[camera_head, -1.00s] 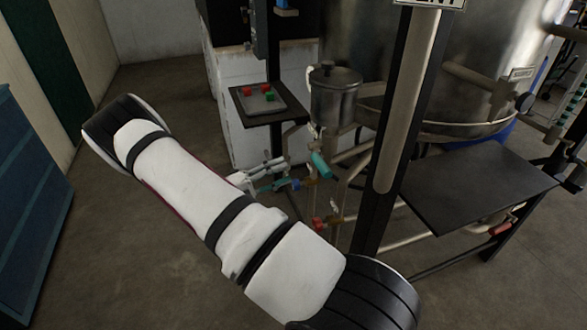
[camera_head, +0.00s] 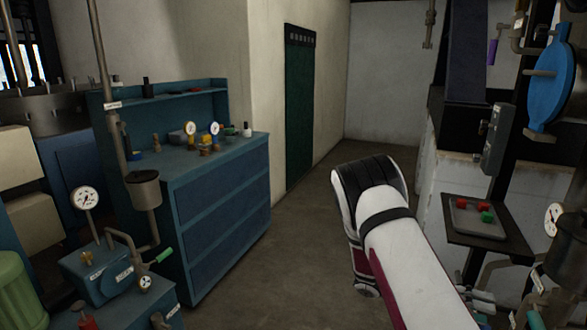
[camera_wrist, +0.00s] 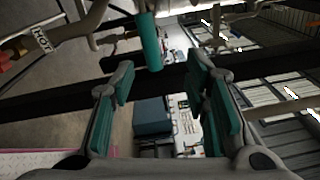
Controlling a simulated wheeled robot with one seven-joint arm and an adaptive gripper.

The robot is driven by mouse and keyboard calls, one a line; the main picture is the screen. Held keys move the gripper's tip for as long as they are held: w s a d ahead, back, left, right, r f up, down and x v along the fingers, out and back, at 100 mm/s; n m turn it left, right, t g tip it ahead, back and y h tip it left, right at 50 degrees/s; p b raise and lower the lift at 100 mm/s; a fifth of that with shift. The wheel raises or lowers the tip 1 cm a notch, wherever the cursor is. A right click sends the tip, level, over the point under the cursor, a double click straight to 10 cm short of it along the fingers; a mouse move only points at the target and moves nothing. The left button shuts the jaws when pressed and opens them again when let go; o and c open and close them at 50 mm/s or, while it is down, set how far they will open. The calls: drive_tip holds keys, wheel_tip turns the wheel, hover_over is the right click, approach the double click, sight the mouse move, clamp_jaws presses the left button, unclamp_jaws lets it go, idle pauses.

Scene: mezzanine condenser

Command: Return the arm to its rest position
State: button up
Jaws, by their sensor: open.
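My gripper (camera_wrist: 163,82) shows in the wrist view with its two teal-padded fingers spread apart and nothing between them. A teal valve handle (camera_wrist: 149,42) on the pipework hangs just beyond the fingertips, at the top middle; I cannot tell how far off it is. In the head view my white and black arm (camera_head: 410,262) is bent at the lower right, in front of the floor. The gripper end of the arm is out of the head view.
A small stand (camera_head: 503,242) beside my arm holds a tray (camera_head: 465,222) with red and green pieces. A blue drawer bench (camera_head: 225,215) and a gauge rig (camera_head: 105,275) stand at the left. Pipes with a gauge crowd the right edge. The floor (camera_head: 300,265) between is clear.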

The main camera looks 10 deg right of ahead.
drive_tip(key=s+a+r+m+t+y+p, duration=0.3)
drive_tip(key=s+a+r+m+t+y, duration=0.4)
drive_tip(key=s+a+r+m, duration=0.3)
drive_tip(key=s+a+r+m+t+y+p, duration=0.4)
drive_tip(key=s+a+r+m+t+y, duration=0.3)
drive_tip(key=a+r+m, duration=0.9)
drive_tip(key=s+r+t, duration=0.1)
drive_tip(key=s+r, duration=0.1)
drive_tip(key=s, duration=0.1)
drive_tip(key=shift+m+y, duration=0.3)
drive_tip(key=shift+y, duration=0.1)
